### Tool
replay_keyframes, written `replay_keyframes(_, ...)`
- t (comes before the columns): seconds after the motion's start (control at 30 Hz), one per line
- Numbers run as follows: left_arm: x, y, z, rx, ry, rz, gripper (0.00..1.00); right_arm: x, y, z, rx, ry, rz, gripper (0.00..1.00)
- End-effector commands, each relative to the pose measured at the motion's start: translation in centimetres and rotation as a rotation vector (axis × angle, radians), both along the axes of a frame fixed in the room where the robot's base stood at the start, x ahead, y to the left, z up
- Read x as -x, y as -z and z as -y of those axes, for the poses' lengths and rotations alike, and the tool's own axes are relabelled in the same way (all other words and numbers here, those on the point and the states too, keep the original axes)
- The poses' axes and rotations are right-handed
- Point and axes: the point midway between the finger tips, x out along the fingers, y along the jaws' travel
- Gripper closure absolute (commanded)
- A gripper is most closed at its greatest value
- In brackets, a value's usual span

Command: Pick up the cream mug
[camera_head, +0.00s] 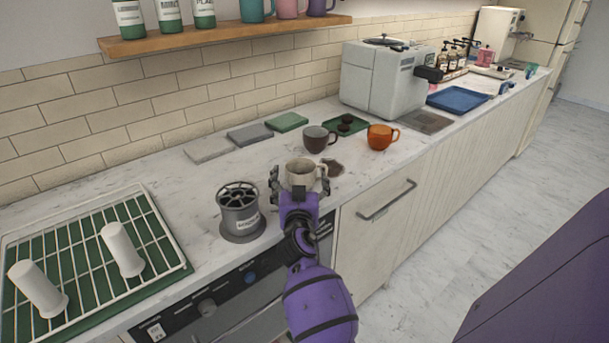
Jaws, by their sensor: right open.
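The cream mug (303,171) stands upright on the white marble counter, close to the front edge, with its handle toward the right. My right gripper (300,182) is open, with one finger on the left side of the mug and the other on its right. The gripper's palm is in front of the mug and hides its lower part. I cannot tell whether the fingers touch it. My left gripper does not show in this view.
A dark mug (315,140) stands just behind, and an orange mug (380,137) to the right. A grey slotted holder (239,209) stands close on the left. A wire rack (150,222) with two white cylinders is farther left. A coffee machine (372,85) stands behind.

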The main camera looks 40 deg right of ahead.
Motion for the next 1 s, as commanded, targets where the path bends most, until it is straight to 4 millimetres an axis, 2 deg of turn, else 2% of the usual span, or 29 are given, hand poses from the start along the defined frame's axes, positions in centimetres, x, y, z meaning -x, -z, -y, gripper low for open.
replay_keyframes(0.1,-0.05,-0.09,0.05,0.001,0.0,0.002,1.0,-0.78,0.08,0.59,0.001,0.0,-0.002,0.1)
replay_keyframes(0.33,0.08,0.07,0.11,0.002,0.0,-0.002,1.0,-0.84,0.25,0.65,-0.001,0.001,-0.003,0.1)
replay_keyframes(0.8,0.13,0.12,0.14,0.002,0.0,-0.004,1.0,-0.81,0.24,0.64,-0.001,0.001,-0.003,0.7)
replay_keyframes(1.0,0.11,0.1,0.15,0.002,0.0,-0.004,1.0,-0.85,0.08,0.62,0.001,0.0,-0.001,0.7)
